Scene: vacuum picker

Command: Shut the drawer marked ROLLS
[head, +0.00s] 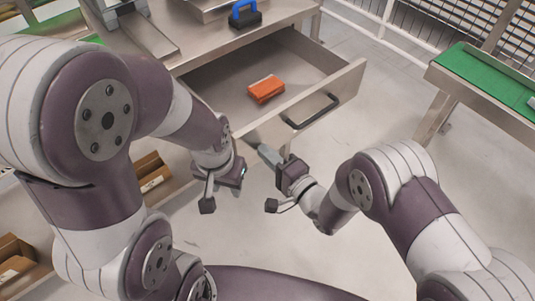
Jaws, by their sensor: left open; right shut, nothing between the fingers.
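A metal drawer (335,91) stands pulled out from under a steel worktable (241,37). Its front panel has a dark bar handle (318,112). No ROLLS marking can be read from here, and the panel's left part is partly hidden by my arms. An orange block (266,89) lies inside the drawer. My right gripper (266,153) is shut and empty, just in front of the panel, left of and below the handle; I cannot tell whether it touches the panel. My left gripper (240,178) is open and empty, to its left and a little lower.
A blue-handled black tool (244,14) stands on the worktable. Brown cartons (150,172) sit on a low shelf at the left. A green-topped table (485,82) stands at the right, with a white railing (382,35) behind. The floor in front of the drawer is clear.

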